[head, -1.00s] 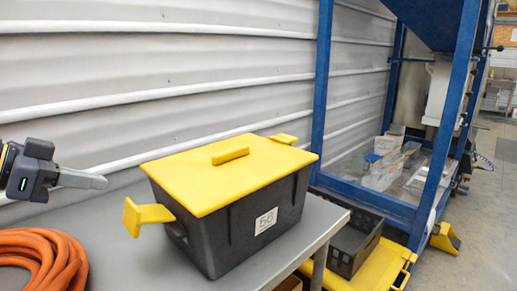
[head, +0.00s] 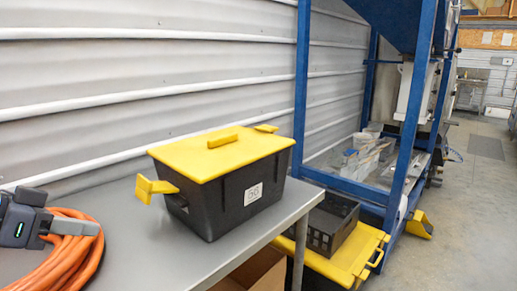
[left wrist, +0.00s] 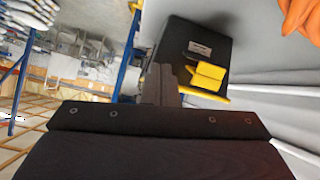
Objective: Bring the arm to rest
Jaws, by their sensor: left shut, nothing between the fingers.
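My left gripper (head: 75,226) is at the left edge of the head view, in front of the coiled orange hose. Its fingers are together and hold nothing. It is well to the left of the black bin and apart from it. In the left wrist view the shut fingers (left wrist: 160,85) overlap the bin in the picture. My right gripper is not in view.
A black bin (head: 228,200) with a yellow lid (head: 215,152) stands on the grey table (head: 130,205). The orange hose (head: 70,260) lies at the table's left. A blue frame (head: 302,85), black crate (head: 330,225) and yellow-lidded container (head: 345,264) are at right.

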